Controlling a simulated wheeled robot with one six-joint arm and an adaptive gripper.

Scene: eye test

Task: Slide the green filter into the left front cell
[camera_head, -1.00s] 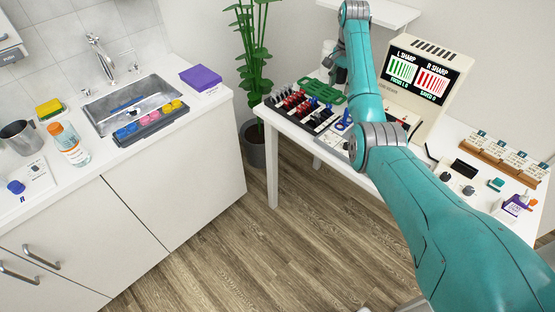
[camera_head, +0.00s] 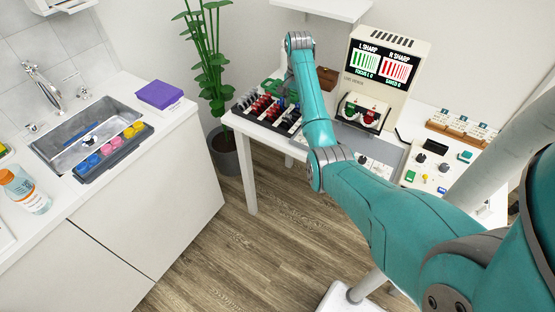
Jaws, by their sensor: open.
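A black rack (camera_head: 265,113) with red and dark pieces stands at the table's left end.
A green frame-like item (camera_head: 275,87) lies behind the rack and a brown box (camera_head: 327,77) behind my arm. A control panel (camera_head: 432,165) with knobs and wooden card holders (camera_head: 462,135) are to the right. The sink counter (camera_head: 180,113) is at the left; floor (camera_head: 225,255) between is clear.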

